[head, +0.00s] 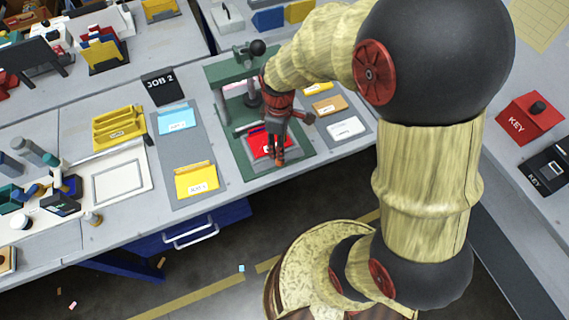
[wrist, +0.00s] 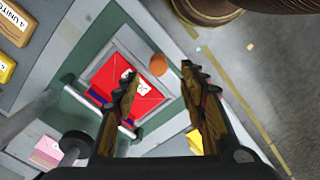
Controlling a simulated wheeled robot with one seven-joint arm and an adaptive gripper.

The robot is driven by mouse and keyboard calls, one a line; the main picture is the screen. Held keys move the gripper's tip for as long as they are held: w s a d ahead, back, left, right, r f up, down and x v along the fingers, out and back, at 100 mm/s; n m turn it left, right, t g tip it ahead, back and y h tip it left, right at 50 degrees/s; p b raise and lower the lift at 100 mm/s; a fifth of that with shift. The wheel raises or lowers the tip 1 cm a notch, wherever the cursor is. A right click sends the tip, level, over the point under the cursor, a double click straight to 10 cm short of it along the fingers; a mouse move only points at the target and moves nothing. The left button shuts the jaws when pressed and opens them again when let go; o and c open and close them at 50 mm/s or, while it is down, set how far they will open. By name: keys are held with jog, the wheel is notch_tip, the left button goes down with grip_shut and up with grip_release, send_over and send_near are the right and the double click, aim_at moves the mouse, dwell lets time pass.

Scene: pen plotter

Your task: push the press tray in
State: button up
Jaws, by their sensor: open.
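The press (head: 228,66) is green with a black ball-ended lever, and stands on the bench. Its press tray (wrist: 113,45) is a grey frame holding a red piece (wrist: 108,78) with a white label. In the head view the red piece (head: 257,143) shows partly behind my gripper (head: 278,158). In the wrist view an orange knob (wrist: 158,65) sits at the tray's front edge. My gripper (wrist: 160,74) is open, with its two fingertips on either side of the knob in the picture. I cannot tell whether they touch it. My arm hides part of the press.
A grey mat with blue (head: 177,118) and yellow (head: 196,181) pieces lies left of the press, below a black JOB 2 sign (head: 159,86). More small pieces (head: 345,129) lie to its right. The bench's front edge is close, with open floor (head: 300,200) before it.

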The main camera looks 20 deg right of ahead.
jog(key=shift+w+f+n, duration=0.15)
jog(key=shift+w+n, duration=0.1)
jog(key=shift+n, duration=0.35)
notch_tip(320, 180, down, 8)
jog(key=b, duration=0.2)
jog(key=shift+r+b, duration=0.2)
jog(key=shift+b, duration=0.15)
jog(key=shift+c, duration=0.2)
grip_shut()
